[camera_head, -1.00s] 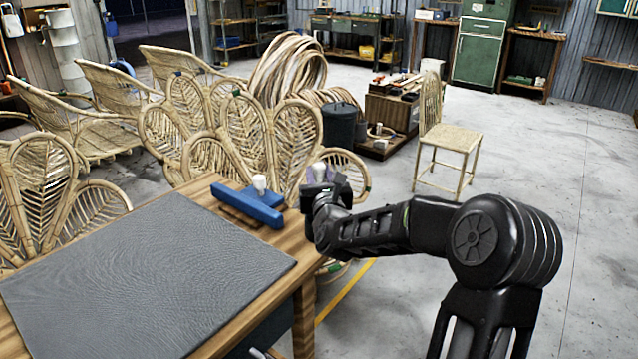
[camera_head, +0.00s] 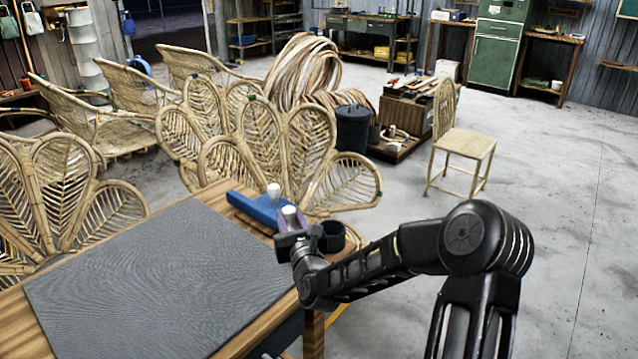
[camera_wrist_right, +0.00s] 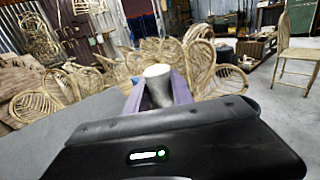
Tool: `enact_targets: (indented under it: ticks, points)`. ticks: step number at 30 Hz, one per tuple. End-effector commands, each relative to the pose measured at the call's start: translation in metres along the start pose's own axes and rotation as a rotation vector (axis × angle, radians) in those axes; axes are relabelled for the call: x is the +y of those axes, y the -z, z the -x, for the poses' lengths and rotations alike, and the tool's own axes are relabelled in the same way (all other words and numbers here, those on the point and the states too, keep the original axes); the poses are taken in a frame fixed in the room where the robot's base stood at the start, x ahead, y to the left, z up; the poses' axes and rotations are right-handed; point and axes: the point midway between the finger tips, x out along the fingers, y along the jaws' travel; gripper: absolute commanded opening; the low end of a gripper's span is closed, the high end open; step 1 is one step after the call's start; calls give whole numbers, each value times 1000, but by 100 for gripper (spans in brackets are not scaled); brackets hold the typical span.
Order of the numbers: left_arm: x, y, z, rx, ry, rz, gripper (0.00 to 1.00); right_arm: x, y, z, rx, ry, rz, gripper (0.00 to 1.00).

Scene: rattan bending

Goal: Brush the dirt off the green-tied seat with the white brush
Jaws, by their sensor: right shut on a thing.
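My left gripper is not in view.
The wooden table (camera_head: 255,333) carries a grey mat (camera_head: 160,275). A dark cup (camera_head: 332,237) is close beside the right gripper. More rattan seats (camera_head: 110,115) stand at left. A dark bin (camera_head: 352,128) and a rattan chair (camera_head: 463,145) stand behind; the floor at right is clear.

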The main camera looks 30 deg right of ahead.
Motion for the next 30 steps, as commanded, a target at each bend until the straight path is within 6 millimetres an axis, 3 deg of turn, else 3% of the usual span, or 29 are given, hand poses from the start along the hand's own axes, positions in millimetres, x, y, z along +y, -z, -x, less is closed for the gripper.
enact_targets:
  ticks: [1,6,10,15,21,25,30]
  points:
    - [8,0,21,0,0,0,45,28,-4,10,8,-50,-7,0]
    - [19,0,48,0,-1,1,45,103,-2,50,4,-189,-6,0]
    - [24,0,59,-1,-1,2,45,137,-6,74,2,-255,-3,0]
    - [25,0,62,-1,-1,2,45,152,-7,87,-1,-283,1,0]
    - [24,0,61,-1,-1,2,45,152,-6,87,-2,-283,2,0]
    - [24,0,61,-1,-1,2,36,152,-6,87,-1,-283,2,0]
    - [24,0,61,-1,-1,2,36,152,-6,86,-1,-282,2,0]
